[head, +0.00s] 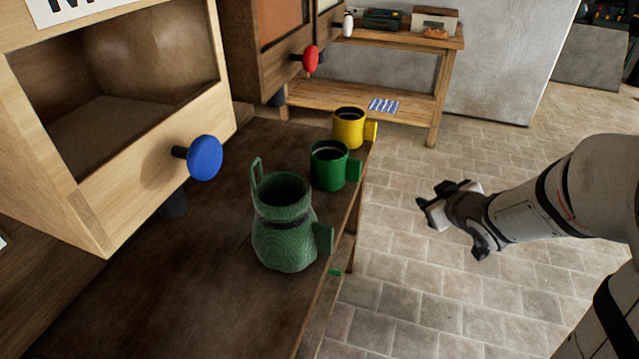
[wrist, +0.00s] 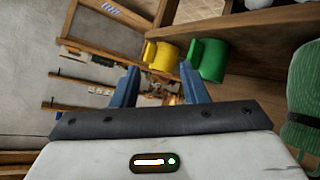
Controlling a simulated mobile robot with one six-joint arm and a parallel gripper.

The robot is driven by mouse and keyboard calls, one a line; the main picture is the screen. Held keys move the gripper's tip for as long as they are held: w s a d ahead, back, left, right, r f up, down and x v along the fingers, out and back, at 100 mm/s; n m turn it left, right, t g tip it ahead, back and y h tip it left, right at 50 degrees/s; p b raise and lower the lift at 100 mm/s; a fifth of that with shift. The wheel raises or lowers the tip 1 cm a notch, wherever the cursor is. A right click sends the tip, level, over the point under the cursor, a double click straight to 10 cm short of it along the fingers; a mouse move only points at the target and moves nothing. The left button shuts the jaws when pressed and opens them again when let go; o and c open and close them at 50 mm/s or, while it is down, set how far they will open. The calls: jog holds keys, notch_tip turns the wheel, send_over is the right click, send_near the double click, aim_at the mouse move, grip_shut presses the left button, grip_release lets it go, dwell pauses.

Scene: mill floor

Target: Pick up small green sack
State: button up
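The small green sack (head: 284,240) stands upright on the dark wooden table, near its right edge. It has an open top, a loop at the back left and a flat green tab on its right side. In the wrist view part of the sack (wrist: 305,95) shows at the right edge, cut off by the frame. My gripper (head: 428,208) is over the tiled floor, to the right of the table and apart from the sack. In the wrist view its two blue fingers (wrist: 160,85) stand apart with nothing between them.
A green mug (head: 328,168) and a yellow mug (head: 349,130) stand behind the sack along the table edge (head: 340,235). A wooden bin with a blue knob (head: 205,158) overhangs the left; a red knob (head: 310,59) is farther back. The floor around my gripper is clear.

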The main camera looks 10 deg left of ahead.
jog(key=s+a+f+n+g+y+b, duration=0.1)
jog(key=a+f+n+g+y, duration=0.1)
jog(key=a+f+n+y, duration=0.35)
jog(key=n+g+y+b, duration=0.1)
jog(key=n+g+y, duration=0.2)
jog(key=g+y, duration=0.5)
send_near(333, 232)
jog(key=a, duration=0.3)
jog(key=shift+a+f, duration=0.15)
jog(key=shift+a, duration=0.8)
jog(key=a, duration=0.6)
jog(key=shift+w+f, duration=0.15)
jog(key=shift+w, duration=0.25)
jog(key=shift+d, duration=0.1)
grip_shut()
